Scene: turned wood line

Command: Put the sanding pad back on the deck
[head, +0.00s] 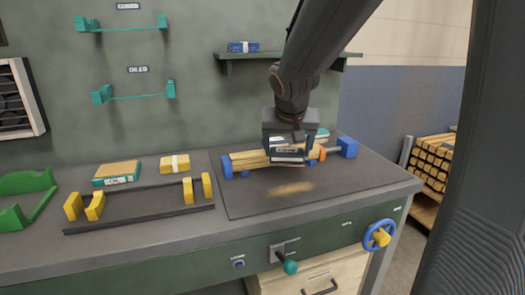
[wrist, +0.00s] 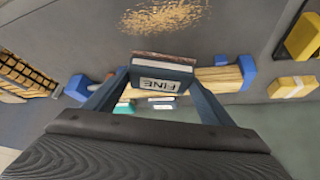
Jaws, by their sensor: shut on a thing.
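My gripper (head: 288,149) is shut on a dark sanding pad (head: 287,157) above the right part of the bench. In the wrist view the pad (wrist: 162,82) sits between the two fingers, with a label reading FINE and a brown edge. Behind it, a pale wooden workpiece (head: 246,160) lies between blue holders on a dark panel (head: 245,204). I cannot tell if the pad touches the wood. Which surface is the deck is not marked.
A tan-topped teal block (head: 116,173) and a yellow block (head: 174,164) lie at the back left. A black rack with yellow supports (head: 140,208) and a green cradle (head: 25,198) stand nearby. Pale dust (head: 290,188) lies on the panel. A blue handwheel (head: 379,235) is at the front.

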